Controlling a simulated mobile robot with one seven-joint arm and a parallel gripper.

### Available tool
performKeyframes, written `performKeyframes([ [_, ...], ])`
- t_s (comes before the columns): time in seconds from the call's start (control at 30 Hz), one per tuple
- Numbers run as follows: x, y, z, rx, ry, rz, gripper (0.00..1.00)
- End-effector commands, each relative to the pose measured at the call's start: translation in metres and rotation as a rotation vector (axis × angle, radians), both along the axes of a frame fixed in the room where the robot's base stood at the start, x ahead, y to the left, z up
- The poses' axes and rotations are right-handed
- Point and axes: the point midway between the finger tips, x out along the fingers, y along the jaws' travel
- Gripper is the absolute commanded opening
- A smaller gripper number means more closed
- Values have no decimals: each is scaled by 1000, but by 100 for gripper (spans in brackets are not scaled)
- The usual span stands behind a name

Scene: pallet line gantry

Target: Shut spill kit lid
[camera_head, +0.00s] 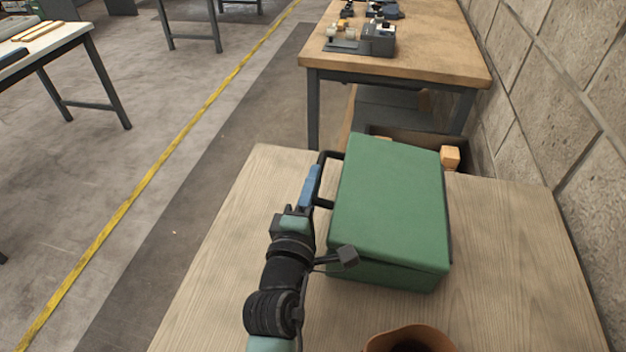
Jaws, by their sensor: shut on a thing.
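The spill kit is a green box (385,274) on the pale wooden table, with its green lid (390,195) lying over the top. The lid looks down or nearly down; a dark line runs between lid and box at the near edge, and I cannot tell whether a small gap remains. A black bar handle (326,160) stands out from the lid's left side. My gripper (312,184), with blue fingers, is at the left of the box and shut on this handle. The far finger and the exact contact are partly hidden.
A brown round container (410,338) stands at the table's near edge. A dark open bin (405,137) and a small wooden block (450,157) are behind the box. A block wall (560,90) bounds the right. The pale table (500,270) is clear right of the box.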

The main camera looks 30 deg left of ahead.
Motion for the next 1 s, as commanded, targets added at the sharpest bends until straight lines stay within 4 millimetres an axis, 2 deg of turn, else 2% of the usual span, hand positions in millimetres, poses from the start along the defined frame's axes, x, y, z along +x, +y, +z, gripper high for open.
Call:
performKeyframes([
  [0.2, 1, -1, 0, 0, -1, -2, 0],
  [0.23, 1, -1, 0, 0, -1, -2, 23],
  [0.37, 1, -1, 1, 0, -1, -2, 47],
  [0.4, 1, -1, 1, 1, -1, -2, 50],
  [0.73, -4, -2, 0, 2, 1, -1, 50],
  [1.0, -39, -13, -1, 2, 4, -1, 50],
])
